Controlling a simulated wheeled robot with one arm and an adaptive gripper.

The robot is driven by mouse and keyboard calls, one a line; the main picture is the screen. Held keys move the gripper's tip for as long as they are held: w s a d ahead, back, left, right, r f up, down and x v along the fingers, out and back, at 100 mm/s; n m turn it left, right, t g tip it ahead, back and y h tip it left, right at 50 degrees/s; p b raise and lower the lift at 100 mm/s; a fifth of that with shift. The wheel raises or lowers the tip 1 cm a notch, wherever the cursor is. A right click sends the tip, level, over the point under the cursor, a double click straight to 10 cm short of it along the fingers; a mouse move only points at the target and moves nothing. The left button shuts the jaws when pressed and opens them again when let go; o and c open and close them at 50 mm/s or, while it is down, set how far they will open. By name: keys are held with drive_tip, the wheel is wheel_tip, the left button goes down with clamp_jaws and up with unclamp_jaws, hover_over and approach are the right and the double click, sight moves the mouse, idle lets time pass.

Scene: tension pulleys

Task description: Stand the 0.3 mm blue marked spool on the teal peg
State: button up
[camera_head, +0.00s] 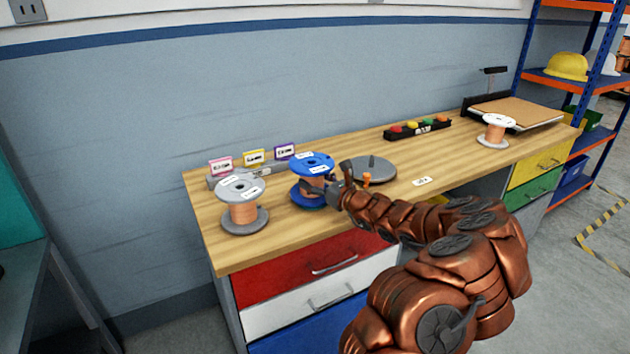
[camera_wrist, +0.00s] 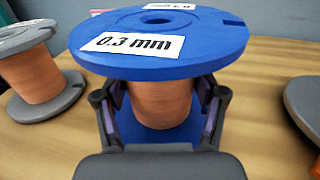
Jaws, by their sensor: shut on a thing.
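The blue spool (camera_head: 312,162) has copper wire between blue flanges, and its top label reads 0.3 mm in the wrist view (camera_wrist: 160,28). It stands upright at the bench's left part and appears to rest on the wood. My gripper (camera_wrist: 162,105) is shut on its copper-wound middle, one finger on each side, between the flanges. In the head view my gripper (camera_head: 330,188) reaches it from the right. I cannot make out teal on this peg.
A grey-flanged spool (camera_head: 243,205) stands close left of the blue one. Behind them is a grey strip with pink, yellow and purple tags (camera_head: 253,158). A black tray of coloured pieces (camera_head: 417,129) and a white-flanged spool (camera_head: 496,131) are farther right. Bare wood (camera_head: 440,165) lies between.

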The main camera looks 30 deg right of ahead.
drive_tip(key=shift+f, duration=0.1)
idle(0.6)
drive_tip(key=shift+f+b, duration=0.35)
drive_tip(key=shift+b, duration=0.2)
drive_tip(key=shift+f+b, duration=0.3)
drive_tip(key=shift+f, duration=0.15)
drive_tip(key=o, duration=1.8)
drive_tip(key=shift+o, duration=0.2)
drive_tip(key=shift+s, duration=0.15)
drive_tip(key=shift+s+d, duration=0.35)
drive_tip(key=shift+s, duration=1.6)
drive_tip(key=shift+s+d, duration=0.4)
drive_tip(key=shift+s, duration=1.5)
drive_tip(key=shift+s+d, duration=0.35)
drive_tip(key=shift+s, duration=1.6)
drive_tip(key=shift+a, duration=0.1)
